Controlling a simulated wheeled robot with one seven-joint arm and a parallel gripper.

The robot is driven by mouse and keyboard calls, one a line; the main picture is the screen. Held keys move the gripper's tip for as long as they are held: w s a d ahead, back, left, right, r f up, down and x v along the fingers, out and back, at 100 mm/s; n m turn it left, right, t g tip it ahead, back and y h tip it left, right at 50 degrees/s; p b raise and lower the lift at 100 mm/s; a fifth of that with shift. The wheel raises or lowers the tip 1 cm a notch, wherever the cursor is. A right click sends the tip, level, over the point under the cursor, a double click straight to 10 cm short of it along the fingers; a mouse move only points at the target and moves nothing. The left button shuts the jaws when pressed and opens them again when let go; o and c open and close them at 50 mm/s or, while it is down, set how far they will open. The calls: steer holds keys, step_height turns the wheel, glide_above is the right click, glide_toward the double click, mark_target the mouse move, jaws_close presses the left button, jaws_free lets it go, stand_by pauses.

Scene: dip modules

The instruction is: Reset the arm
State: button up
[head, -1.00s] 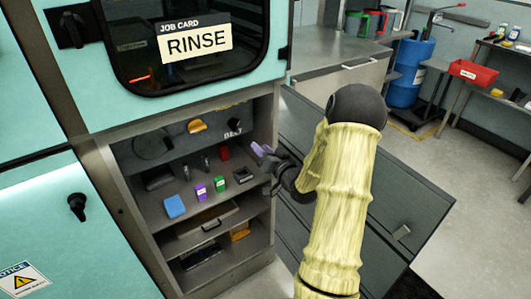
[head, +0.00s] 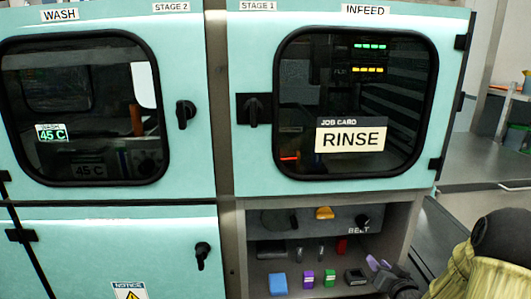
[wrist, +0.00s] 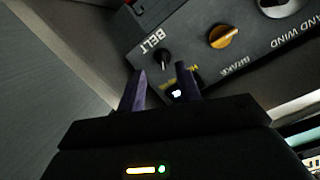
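My gripper (head: 378,262) is at the lower right of the head view, in front of the right side of the open lower compartment. Its two purple fingers are apart with nothing between them, as the wrist view of my gripper (wrist: 160,82) shows. Beyond the fingers there is a dark panel (wrist: 200,62) with a BELT knob (wrist: 163,57) and an orange BRAKE knob (wrist: 224,36). My yellow-sleeved arm is cut off by the lower right edge of the head view.
Above is the shut RINSE door (head: 282,172). The WASH door (head: 160,172) stands left. A grey bench (head: 490,157) is at right.

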steer(key=s+a+n+g, duration=0.5)
steer(key=s+a+g, duration=0.8)
steer(key=s+a, duration=0.8)
step_height(320, 180, up, 20)
steer(key=d+p, duration=0.1)
steer(key=p, duration=1.9)
steer(key=shift+d+h, duration=0.3)
steer(key=shift+d, duration=0.05)
steer(key=shift+s, duration=0.1)
